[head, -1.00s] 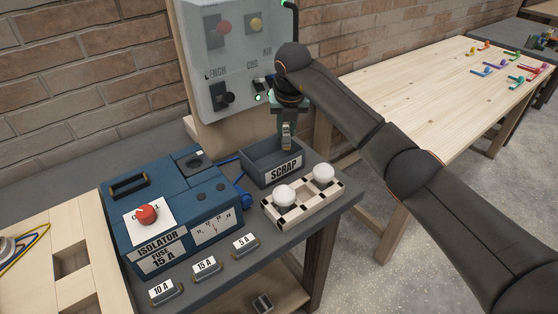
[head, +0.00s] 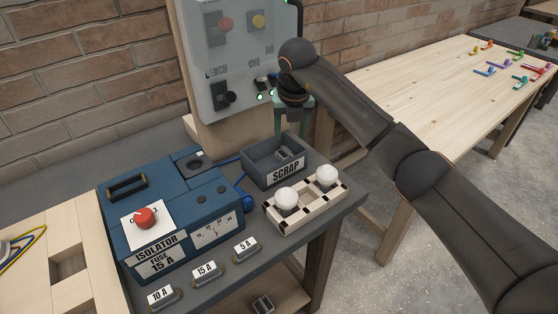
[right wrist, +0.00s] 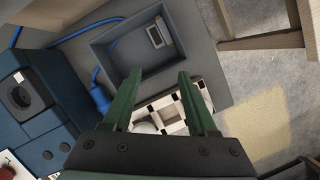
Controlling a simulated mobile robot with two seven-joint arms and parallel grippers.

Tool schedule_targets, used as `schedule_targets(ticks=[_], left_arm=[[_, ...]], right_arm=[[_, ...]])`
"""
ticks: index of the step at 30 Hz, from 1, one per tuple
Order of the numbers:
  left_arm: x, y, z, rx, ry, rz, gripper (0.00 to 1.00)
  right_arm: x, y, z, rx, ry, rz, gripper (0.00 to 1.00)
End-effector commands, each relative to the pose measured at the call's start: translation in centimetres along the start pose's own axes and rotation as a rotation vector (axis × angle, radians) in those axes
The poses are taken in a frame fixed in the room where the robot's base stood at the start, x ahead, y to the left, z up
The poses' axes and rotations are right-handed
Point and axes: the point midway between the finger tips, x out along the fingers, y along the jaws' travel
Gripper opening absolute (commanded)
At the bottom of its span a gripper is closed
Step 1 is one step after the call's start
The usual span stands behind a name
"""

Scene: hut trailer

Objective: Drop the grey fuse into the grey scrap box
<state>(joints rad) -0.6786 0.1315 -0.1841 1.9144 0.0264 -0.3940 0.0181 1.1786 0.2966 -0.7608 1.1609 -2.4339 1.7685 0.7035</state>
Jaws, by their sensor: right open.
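The grey scrap box (head: 262,177), labelled SCRAP, stands at the back right of the bench. The grey fuse (head: 284,153) lies inside it towards the far right side. In the right wrist view the fuse (right wrist: 156,37) rests on the box floor near one wall, and the box (right wrist: 104,48) is seen from above. My right gripper (head: 291,128) is above and behind the box, apart from the fuse. Its two green fingers (right wrist: 158,76) are spread with nothing between them. My left gripper is not in view.
The blue isolator box (head: 185,215) with a red knob stands left of the scrap box. A lamp holder (head: 306,203) with two white bulbs is just in front. Labelled fuses (head: 206,272) line the front edge. A control panel (head: 238,60) rises behind.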

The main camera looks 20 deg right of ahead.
Motion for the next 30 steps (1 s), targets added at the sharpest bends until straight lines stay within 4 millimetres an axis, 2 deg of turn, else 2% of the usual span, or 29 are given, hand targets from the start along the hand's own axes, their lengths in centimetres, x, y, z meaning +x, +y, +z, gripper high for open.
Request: schedule_targets(ticks=[1, 9, 15, 21, 30], left_arm=[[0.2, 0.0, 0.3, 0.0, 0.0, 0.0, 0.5], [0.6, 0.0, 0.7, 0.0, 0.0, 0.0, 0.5], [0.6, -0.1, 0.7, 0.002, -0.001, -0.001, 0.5], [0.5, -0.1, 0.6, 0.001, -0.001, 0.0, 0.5], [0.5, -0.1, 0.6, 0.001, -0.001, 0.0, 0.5]], right_arm=[[-0.8, 0.7, -0.2, -0.028, -0.011, 0.014, 0.59], [-8.4, 0.0, -0.5, -0.012, -0.059, 0.031, 0.59], [-12.2, -0.8, -0.9, 0.001, -0.07, 0.028, 0.59], [-13.8, -1.1, -1.3, 0.007, -0.071, 0.029, 0.59], [-13.9, -1.2, -1.4, 0.01, -0.069, 0.027, 0.59]])
